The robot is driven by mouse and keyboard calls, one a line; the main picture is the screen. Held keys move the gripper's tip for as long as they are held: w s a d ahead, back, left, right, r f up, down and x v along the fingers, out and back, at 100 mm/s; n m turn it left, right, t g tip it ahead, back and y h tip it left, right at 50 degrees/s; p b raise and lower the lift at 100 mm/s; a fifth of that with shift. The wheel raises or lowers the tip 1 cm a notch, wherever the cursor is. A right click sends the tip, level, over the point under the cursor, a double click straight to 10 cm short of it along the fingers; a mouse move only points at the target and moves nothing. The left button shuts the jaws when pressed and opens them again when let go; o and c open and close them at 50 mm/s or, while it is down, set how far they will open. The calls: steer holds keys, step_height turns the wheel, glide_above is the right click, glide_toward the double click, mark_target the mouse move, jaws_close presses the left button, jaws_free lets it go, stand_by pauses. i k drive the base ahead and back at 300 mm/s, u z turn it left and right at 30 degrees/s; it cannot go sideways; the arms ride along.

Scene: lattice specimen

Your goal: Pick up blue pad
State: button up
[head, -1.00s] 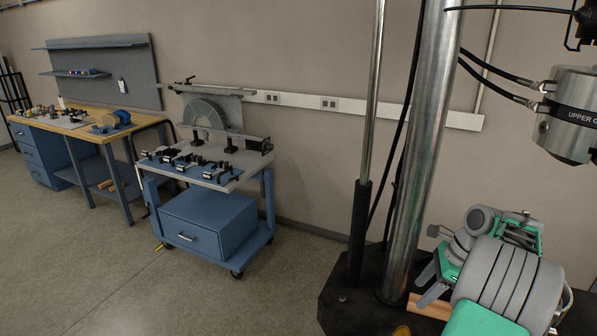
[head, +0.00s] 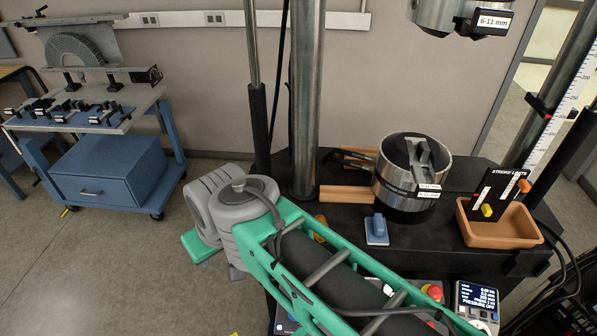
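A small blue pad (head: 376,229) with a raised blue grip and a pale edge lies on the black machine base, in front of the round metal fixture. It looks uncovered and nothing touches it from above. My green and grey arm crosses the lower middle of the head view, to the left of and below the pad. My gripper's fingers cannot be made out in this view.
The metal cylinder fixture (head: 398,190) stands behind the pad, under an upper grip (head: 455,14). An orange tray (head: 490,234) is at right, beside a display box (head: 477,302) and red button (head: 434,292). A steel column (head: 306,100) rises at back; a blue cart (head: 112,172) stands left.

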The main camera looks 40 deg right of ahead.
mark_target(376, 230)
steer(key=z, duration=0.55)
steer(key=k, duration=1.3)
steer(key=z, duration=0.25)
steer(key=i, duration=0.65)
steer(key=z, duration=0.6)
steer(key=i, duration=0.75)
steer(key=z, duration=0.15)
steer(key=k, duration=0.5)
steer(key=u, duration=1.45)
